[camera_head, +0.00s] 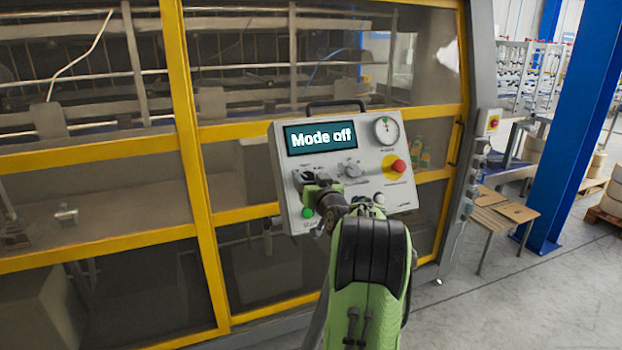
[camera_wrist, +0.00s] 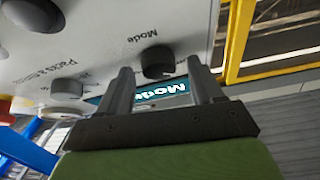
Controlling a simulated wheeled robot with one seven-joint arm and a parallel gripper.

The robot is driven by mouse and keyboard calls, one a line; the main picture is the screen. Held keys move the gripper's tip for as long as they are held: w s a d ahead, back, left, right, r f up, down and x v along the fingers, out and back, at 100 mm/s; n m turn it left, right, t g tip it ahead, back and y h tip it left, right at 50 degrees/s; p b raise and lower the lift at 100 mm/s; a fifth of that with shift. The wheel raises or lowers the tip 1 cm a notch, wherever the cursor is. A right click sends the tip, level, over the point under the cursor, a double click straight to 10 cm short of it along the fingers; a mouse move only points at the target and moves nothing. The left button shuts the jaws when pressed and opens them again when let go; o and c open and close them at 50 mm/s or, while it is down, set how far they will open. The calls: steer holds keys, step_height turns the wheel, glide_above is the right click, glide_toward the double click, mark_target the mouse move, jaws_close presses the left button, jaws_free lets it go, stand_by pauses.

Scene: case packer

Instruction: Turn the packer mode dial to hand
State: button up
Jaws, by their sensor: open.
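The grey control panel (camera_head: 335,205) has a screen (camera_head: 320,138) reading "Mode off". The black mode dial (camera_wrist: 157,60) shows in the wrist view beside the upside-down word "Mode". My gripper (camera_wrist: 159,68) is open, one finger on each side of the dial in that picture. I cannot tell whether either finger touches it. In the head view my gripper (camera_head: 314,188) is at the panel's left part, over the dial's area, and hides much of it. The dial's pointer direction cannot be made out.
A second knob (camera_head: 351,170), a gauge (camera_head: 386,128) and a red stop button (camera_head: 399,166) are to the right on the panel. A green button (camera_head: 307,212) is just below my gripper. Yellow-framed machine windows stand behind.

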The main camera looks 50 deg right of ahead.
steer(key=c, duration=1)
steer(key=shift+c, duration=0.2)
steer(key=shift+m+h, duration=0.3)
steer(key=shift+m, duration=0.2)
steer(key=m+g, duration=0.1)
steer(key=m, duration=0.1)
steer(key=m+g+h, duration=0.1)
steer(key=m, duration=0.1)
steer(key=m+g+h+b, duration=0.1)
steer(key=m, duration=0.1)
steer(key=shift+w+a, duration=0.15)
steer(key=shift+a, duration=0.1)
steer(key=shift+w+r+m+g+h+b, duration=0.1)
steer(key=shift+m+g+h+b, duration=0.15)
steer(key=shift+m+g, duration=0.85)
steer(key=shift+m+g+h+b, duration=0.15)
steer(key=shift+m+g+b, duration=0.2)
steer(key=shift+m, duration=1.35)
steer(key=o, duration=1)
